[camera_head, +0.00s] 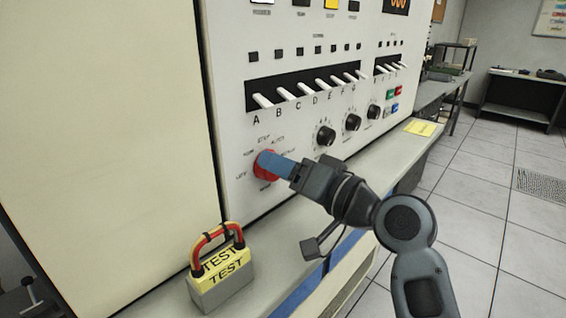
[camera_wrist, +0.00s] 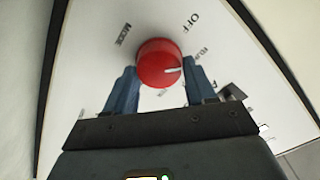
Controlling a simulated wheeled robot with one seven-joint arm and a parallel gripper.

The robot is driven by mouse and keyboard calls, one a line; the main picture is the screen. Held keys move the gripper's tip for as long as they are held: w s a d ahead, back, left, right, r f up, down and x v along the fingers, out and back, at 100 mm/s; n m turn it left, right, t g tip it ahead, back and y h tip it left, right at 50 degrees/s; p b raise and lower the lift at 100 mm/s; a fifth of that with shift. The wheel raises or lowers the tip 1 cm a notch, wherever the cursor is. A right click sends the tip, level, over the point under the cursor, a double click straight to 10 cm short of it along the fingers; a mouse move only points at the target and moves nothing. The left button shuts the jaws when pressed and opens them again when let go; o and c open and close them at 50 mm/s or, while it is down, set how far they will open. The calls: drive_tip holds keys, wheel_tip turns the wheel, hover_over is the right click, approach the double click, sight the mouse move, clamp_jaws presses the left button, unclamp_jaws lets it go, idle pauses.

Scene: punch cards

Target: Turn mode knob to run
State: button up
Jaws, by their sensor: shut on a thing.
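The red mode knob (camera_head: 263,175) is on the lower left of the white control panel, ringed by small printed labels. It also shows in the wrist view (camera_wrist: 156,62), with a white pointer line on its right side. The words MODE and OFF are readable around it there; other labels are partly hidden or too small to read. My gripper (camera_head: 274,165) reaches the knob from the right, its blue fingers at the knob. In the wrist view, my gripper (camera_wrist: 160,76) has one finger on each side of the knob and is shut on it.
A TEST box (camera_head: 221,279) with a red handle stands on the ledge below left of the knob. Black dials (camera_head: 326,136) and a row of white switches (camera_head: 300,90) are on the panel (camera_head: 233,105). A yellow note (camera_head: 420,128) lies on the ledge at right. Open floor is at right.

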idle(0.4)
drive_tip(key=o, duration=1)
drive_tip(key=b+v, duration=0.1)
drive_tip(key=v, duration=0.7)
drive_tip(key=shift+f, duration=0.15)
